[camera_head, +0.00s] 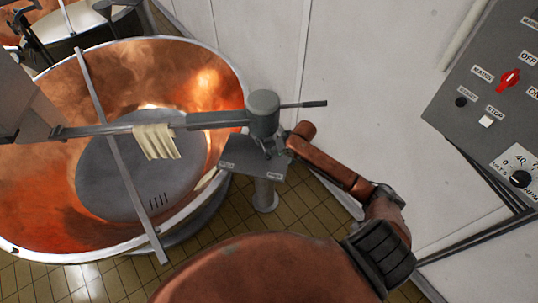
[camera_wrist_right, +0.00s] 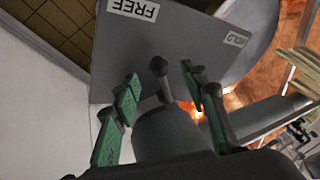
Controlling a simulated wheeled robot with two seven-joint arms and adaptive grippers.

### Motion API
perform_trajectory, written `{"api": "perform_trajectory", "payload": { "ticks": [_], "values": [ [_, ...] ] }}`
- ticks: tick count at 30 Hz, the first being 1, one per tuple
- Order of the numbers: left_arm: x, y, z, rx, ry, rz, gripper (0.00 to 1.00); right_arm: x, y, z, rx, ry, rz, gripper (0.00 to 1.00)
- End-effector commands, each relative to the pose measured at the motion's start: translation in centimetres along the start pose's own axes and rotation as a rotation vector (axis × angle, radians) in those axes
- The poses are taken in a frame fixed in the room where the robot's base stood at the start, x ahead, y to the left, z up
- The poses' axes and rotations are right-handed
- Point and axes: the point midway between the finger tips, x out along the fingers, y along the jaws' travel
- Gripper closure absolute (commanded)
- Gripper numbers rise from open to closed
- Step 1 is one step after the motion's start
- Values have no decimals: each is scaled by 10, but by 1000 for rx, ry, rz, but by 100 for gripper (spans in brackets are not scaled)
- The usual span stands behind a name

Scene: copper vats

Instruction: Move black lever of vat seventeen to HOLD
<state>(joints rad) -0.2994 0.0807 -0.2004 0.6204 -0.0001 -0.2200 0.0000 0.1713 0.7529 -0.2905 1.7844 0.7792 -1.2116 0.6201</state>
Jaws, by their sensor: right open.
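The lever (camera_wrist_right: 158,66) is a short dark stem with a round knob, seen in the right wrist view over a grey plate (camera_wrist_right: 180,35). The plate carries a FREE label (camera_wrist_right: 132,8) and a HOLD label (camera_wrist_right: 236,39); the knob appears closer to FREE. My right gripper (camera_wrist_right: 160,95) is open, its green fingers on either side of the lever, with gaps visible. In the head view my right gripper (camera_head: 277,146) is beside the grey post head (camera_head: 263,112), and the lever is hard to make out. The copper vat (camera_head: 215,80) is at left. Its number is not readable. My left gripper is out of view.
A grey arm (camera_head: 215,119) with a folded pale cloth (camera_head: 156,141) spans the vat. A thin handle (camera_head: 305,104) sticks out right of the post head. A pale wall stands behind; a control panel (camera_head: 500,85) is at right.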

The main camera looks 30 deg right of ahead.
Motion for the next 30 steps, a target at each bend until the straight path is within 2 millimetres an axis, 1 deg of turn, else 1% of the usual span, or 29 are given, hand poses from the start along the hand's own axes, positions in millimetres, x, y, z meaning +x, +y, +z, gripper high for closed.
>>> {"api": "perform_trajectory", "payload": {
  "ticks": [1, 5, 13, 18, 22, 30],
  "values": [
    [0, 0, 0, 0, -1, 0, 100, -2, 3, -9, 14, 4, 2, 60],
    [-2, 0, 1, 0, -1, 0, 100, 6, 4, -15, 33, 5, -3, 60],
    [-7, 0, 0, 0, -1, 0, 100, 48, 3, -15, 32, 5, -2, 60],
    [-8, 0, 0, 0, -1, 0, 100, 67, 4, -15, 31, 7, -2, 60],
    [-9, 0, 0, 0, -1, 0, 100, 74, 4, -15, 28, 7, -1, 60],
    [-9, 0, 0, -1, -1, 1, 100, 75, 4, -15, 28, 7, -1, 61]
  ]
}}
